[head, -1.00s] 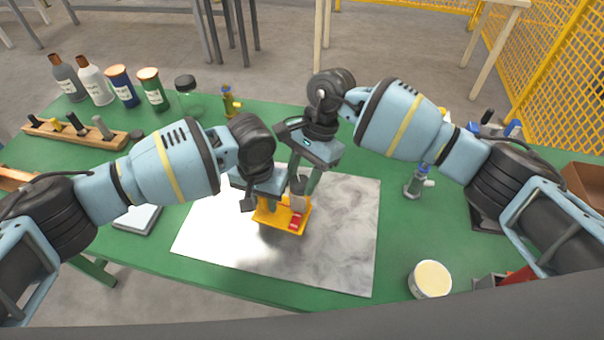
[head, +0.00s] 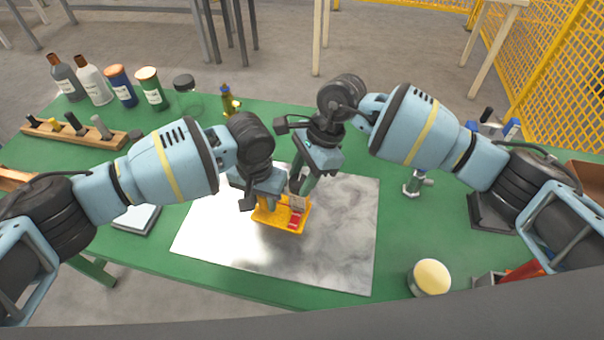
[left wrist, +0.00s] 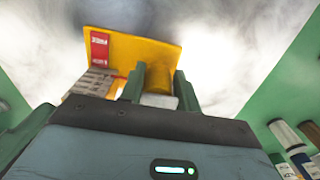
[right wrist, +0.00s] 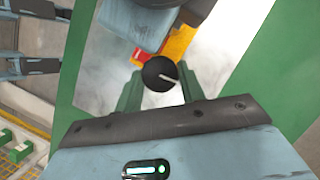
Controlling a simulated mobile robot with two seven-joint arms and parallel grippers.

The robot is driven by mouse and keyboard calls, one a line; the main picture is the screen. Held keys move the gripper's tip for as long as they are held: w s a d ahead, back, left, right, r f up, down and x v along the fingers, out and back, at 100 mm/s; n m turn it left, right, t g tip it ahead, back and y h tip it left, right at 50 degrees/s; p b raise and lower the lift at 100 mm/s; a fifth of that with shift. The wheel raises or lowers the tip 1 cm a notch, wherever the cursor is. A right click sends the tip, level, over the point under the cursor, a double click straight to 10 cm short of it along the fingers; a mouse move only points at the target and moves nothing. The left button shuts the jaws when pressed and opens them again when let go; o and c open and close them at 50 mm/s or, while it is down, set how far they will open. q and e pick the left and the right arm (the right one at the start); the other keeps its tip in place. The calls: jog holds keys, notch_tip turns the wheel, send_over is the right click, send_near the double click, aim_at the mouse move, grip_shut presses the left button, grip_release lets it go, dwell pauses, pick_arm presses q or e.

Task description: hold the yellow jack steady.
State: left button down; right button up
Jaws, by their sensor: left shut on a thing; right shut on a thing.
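The yellow jack (head: 278,222) stands on the pale marbled plate (head: 340,235), with a red label on its base. Its yellow base fills the top of the left wrist view (left wrist: 145,52), and part shows in the right wrist view (right wrist: 178,45). My left gripper (head: 262,203) is shut on the jack's upright yellow part (left wrist: 158,82). My right gripper (head: 298,188) is at the jack's right side, slightly higher. It is shut on a round black knob with a pale bar (right wrist: 160,74). The arms largely hide the knob and jack top in the head view.
On the green table, bottles and cans (head: 120,88) stand at the back left, near a wooden tool rack (head: 75,134). A round cream-topped tin (head: 430,278) stands front right. A small grey fitting (head: 415,185) stands right of the plate. The plate's right part is bare.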

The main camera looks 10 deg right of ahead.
jog(key=shift+d+f+m+t, duration=0.15)
jog(key=shift+m+t, duration=0.25)
jog(key=shift+m, duration=0.6)
jog(key=shift+s+m, duration=0.1)
jog(key=shift+m, duration=0.4)
jog(key=shift+m+t, duration=0.4)
jog(key=shift+m, duration=0.2)
jog(key=shift+s+m+t, duration=0.1)
jog(key=shift+m+t, duration=0.2)
jog(key=shift+m, duration=0.6)
jog(key=shift+s+m+t+h, duration=0.15)
jog(key=shift+m+t, duration=0.35)
jog(key=shift+m, duration=0.95)
jog(key=shift+s+m+t+h, duration=0.1)
jog(key=shift+m+t+h, duration=0.3)
jog(key=shift+m, duration=1.05)
jog(key=o, duration=1)
jog(key=shift+y, duration=0.25)
jog(key=v, duration=1.2)
jog(key=shift+s, duration=0.2)
